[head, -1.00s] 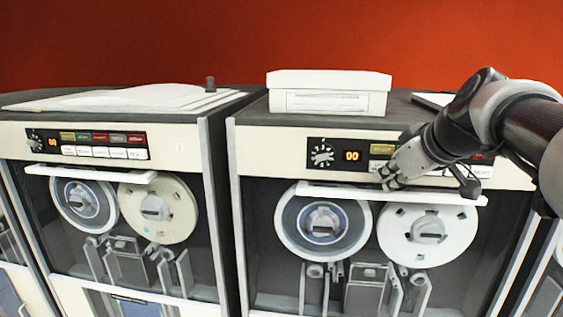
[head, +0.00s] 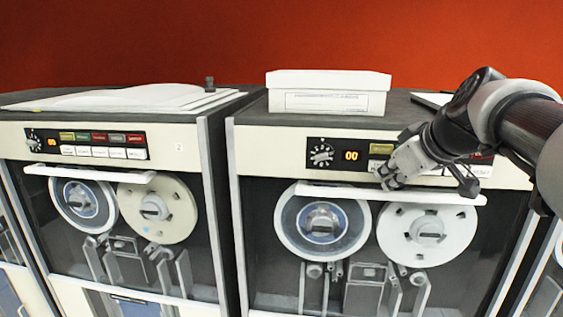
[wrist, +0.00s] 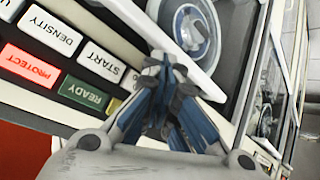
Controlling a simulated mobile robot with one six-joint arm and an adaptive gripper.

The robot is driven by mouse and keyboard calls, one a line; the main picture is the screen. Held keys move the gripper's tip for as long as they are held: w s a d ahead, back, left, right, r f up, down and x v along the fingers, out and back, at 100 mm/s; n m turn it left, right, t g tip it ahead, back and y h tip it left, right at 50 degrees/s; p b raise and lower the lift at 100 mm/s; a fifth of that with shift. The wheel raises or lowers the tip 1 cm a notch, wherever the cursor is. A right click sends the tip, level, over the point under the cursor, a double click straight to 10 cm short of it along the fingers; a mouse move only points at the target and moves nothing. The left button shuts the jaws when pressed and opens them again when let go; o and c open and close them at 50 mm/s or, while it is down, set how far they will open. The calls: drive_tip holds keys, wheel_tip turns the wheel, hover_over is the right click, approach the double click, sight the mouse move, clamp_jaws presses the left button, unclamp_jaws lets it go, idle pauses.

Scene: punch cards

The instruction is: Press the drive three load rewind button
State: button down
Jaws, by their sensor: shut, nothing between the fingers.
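The right-hand tape drive (head: 260,140) has a control panel with a dial, an orange "00" display (head: 351,156) and rows of buttons. My gripper (head: 388,181) is shut and empty in front of the panel's lower left buttons, just above the white ledge. In the wrist view my gripper (wrist: 163,75) reaches over the panel beside the START button (wrist: 101,62). The lit red PROTECT button (wrist: 28,65) and green READY button (wrist: 84,93) also show there. No load rewind label is readable; the buttons behind my fingers are hidden. I cannot tell if the fingertips touch the panel.
The white ledge (head: 330,191) juts out below the panel, above the tape reels (head: 428,235). A white box (head: 328,95) sits on top of this drive. Another drive labelled 2 (head: 180,147) stands to the left. The space in front of it is clear.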

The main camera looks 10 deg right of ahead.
drive_tip(key=shift+w+d, duration=0.15)
drive_tip(key=shift+w, duration=0.25)
